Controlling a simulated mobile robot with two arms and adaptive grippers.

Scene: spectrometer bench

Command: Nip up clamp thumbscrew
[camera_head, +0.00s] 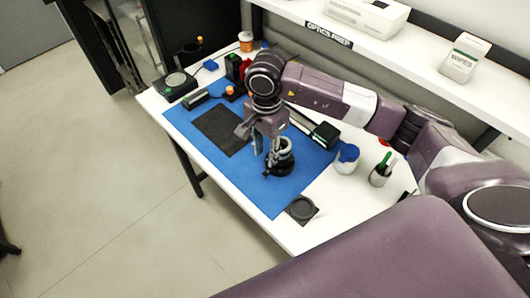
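My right gripper (268,151) points down over the blue mat (257,200), beside a dark ringed round mount (283,162) that stands upright on the mat. Its fingers reach down at the left side of the mount and partly cover it. The clamp thumbscrew is too small or too hidden to make out there. I cannot tell whether the fingers touch anything or how far apart they are. My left gripper is not in view.
A black pad (223,130) lies left of my gripper. A blue-topped white jar (346,159) and a cup of pens (380,175) stand to the right. A dark square piece with a ring (301,209) lies near the front edge. A shelf (400,60) overhangs the back.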

